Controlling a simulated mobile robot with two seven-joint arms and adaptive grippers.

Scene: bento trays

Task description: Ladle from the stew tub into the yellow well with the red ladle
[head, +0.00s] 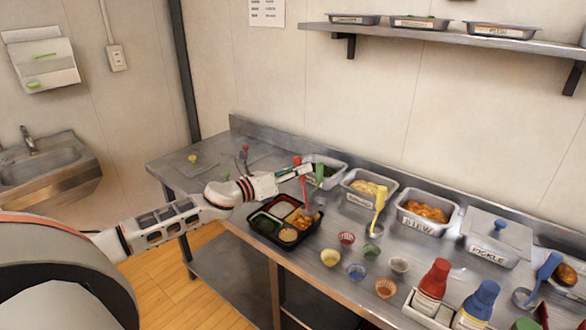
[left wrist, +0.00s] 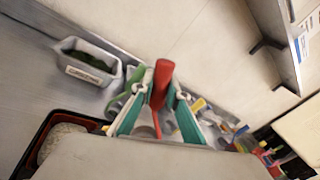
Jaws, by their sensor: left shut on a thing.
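My left gripper (head: 296,171) is shut on the handle of the red ladle (head: 304,190). The handle also shows between the fingers (left wrist: 157,112) in the left wrist view, as the red ladle (left wrist: 162,78). The ladle hangs down over the right side of the black bento tray (head: 262,240); its bowl is small and I cannot tell what it holds. The tray has several wells, with green, yellowish and reddish colours; the yellow well (head: 281,210) seems to be at the back. The stew tub (head: 422,225), labelled STEW, holds orange food, right of the tray. My right gripper is out of view.
A yellow ladle (head: 379,198) stands before a second tub (head: 366,199). Several small bowls (head: 346,239) lie right of the tray. A pickle tub (head: 490,252) and bottles (head: 435,280) stand farther right.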

